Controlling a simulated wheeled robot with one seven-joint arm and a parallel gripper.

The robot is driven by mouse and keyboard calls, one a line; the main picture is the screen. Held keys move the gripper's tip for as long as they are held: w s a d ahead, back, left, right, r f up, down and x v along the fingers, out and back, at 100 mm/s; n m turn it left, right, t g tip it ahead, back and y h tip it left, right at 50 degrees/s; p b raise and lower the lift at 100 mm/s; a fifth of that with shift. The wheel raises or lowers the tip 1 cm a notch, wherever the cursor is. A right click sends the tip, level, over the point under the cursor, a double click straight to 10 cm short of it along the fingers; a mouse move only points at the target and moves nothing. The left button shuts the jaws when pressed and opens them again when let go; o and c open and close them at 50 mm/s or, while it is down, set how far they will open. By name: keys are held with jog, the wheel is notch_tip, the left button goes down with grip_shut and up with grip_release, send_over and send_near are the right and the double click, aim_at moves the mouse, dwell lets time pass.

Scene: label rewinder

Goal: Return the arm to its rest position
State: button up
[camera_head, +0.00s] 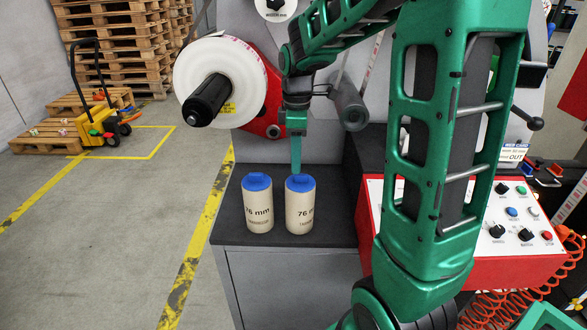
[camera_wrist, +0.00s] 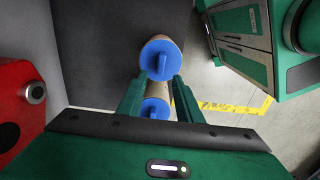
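My gripper (camera_head: 296,168) points down over the right one of two tan cores at the machine's front, its fingertips close to that core's blue cap. In the wrist view my gripper (camera_wrist: 159,78) has its two fingers apart, with a visible gap and nothing clamped between them. The right core (camera_head: 299,213) and the left core (camera_head: 257,212) both stand upright, marked 76 mm, with blue caps. In the wrist view one blue cap (camera_wrist: 160,58) shows beyond the fingertips and another (camera_wrist: 154,107) shows between the fingers, partly hidden.
The cores stand on a dark ledge (camera_head: 285,239). A white label roll (camera_head: 222,62) on a black spindle (camera_head: 207,100) is close to the left of my arm. A red-edged control panel (camera_head: 520,222) is at the right. Open floor (camera_head: 130,215) lies left.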

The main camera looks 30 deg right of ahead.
notch_tip(320, 180, up, 7)
jog(key=s+d+f+m, duration=0.1)
jog(key=s+f+m, duration=0.2)
jog(key=s+m, duration=0.5)
jog(key=s+d+f+m, duration=0.1)
jog(key=s+f+m, duration=0.3)
jog(key=s+m, duration=0.5)
jog(key=s, duration=0.9)
jog(key=shift+s+d+f+m, duration=0.2)
jog(key=shift+s+d+m, duration=0.1)
jog(key=shift+w+f, duration=0.25)
jog(key=shift+w, duration=0.4)
